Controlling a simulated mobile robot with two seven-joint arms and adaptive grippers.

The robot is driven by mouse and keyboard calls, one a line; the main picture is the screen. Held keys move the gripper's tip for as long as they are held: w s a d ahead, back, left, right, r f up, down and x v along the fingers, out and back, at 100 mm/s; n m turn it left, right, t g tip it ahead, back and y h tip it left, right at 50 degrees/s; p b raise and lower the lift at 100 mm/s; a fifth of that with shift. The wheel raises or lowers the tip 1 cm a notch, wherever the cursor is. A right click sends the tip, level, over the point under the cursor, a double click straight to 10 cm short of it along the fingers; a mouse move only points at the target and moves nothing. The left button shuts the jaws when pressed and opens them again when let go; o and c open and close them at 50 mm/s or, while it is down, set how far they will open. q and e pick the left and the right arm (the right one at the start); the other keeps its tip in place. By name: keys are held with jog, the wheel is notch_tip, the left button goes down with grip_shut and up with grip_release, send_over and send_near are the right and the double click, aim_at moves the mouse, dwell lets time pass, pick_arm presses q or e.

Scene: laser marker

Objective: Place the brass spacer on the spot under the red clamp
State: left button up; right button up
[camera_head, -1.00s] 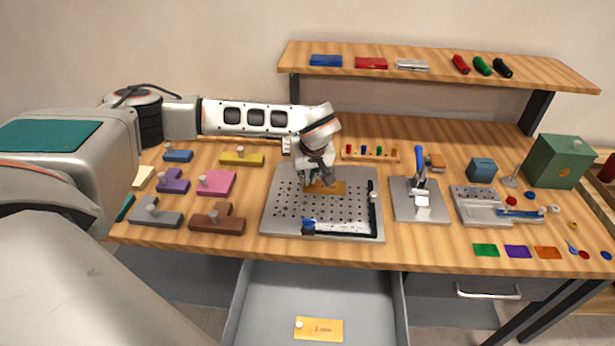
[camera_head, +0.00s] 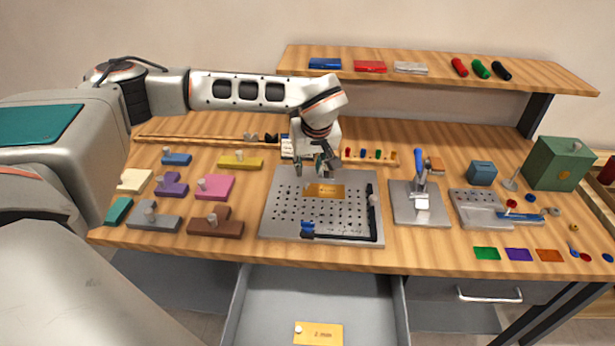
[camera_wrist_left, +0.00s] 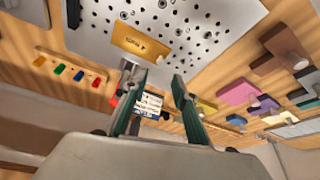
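A brass spacer (camera_head: 324,191) lies flat on the upper part of the perforated metal plate (camera_head: 275,222). It also shows in the wrist view (camera_wrist_left: 140,42), with a printed label I cannot read. My left gripper (camera_head: 314,170) is above the plate's back edge, just behind and apart from the spacer. In the wrist view its fingers (camera_wrist_left: 155,80) are apart with nothing held between them. A red part (camera_wrist_left: 114,100), perhaps the red clamp, shows partly behind one finger. A similar plate marked 2 mm (camera_head: 322,334) lies in the open drawer. My right gripper is out of view.
Blue clamp (camera_head: 307,228) and black clamp (camera_head: 373,200) sit on the plate. Coloured blocks, including a brown one (camera_head: 216,222), stand to its left. A toggle clamp stand (camera_head: 420,203) is to its right. A shelf (camera_head: 440,72) overhangs the back.

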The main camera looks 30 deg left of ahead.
pick_arm(q)
jog(key=shift+v, duration=1.9)
jog(key=shift+d, duration=0.1)
